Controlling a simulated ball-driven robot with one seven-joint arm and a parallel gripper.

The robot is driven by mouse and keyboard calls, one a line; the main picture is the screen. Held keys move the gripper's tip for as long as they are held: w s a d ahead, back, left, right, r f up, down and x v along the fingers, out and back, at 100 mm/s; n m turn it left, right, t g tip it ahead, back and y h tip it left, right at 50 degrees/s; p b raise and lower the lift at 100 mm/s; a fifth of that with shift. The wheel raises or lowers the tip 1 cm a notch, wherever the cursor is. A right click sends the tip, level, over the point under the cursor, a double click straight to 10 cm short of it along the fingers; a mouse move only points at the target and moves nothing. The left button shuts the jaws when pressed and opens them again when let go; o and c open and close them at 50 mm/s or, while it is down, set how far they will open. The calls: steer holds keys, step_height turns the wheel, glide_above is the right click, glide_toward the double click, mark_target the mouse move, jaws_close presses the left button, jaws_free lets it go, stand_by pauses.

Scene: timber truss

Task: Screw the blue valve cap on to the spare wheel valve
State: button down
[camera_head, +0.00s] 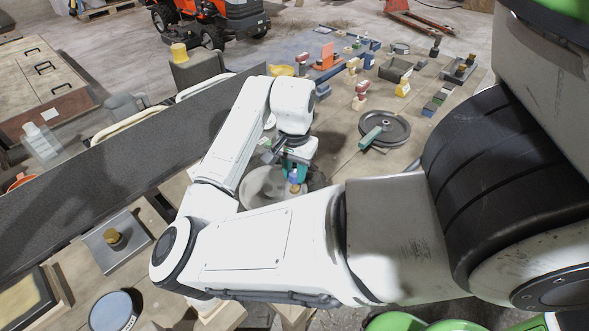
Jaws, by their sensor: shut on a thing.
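My gripper (294,174) has teal fingers and points down near the middle of the picture. It is shut on a small blue thing, which looks like the blue valve cap (294,180). A round grey disc (259,188), perhaps the spare wheel, lies below and around the gripper, partly hidden by my arm. A small brassy spot shows just under the blue cap; it may be the valve. I cannot tell whether cap and valve touch. Another dark wheel-like disc (385,129) with a green bar on it lies to the right on the timber table.
A long dark grey beam (110,170) crosses the left side. Red and white blocks (361,95), an orange panel (327,56) and dark trays stand on the table's far part. A grey plate with a brass knob (115,240) is at lower left. An orange mower (215,15) stands behind.

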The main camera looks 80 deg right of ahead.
mark_target(295, 173)
steer(key=shift+f+b, duration=0.85)
steer(key=shift+f, duration=0.45)
steer(key=c, duration=0.8)
jaws_free()
steer(key=shift+o, duration=0.2)
step_height(295, 173, up, 11)
steer(key=shift+f, duration=0.1)
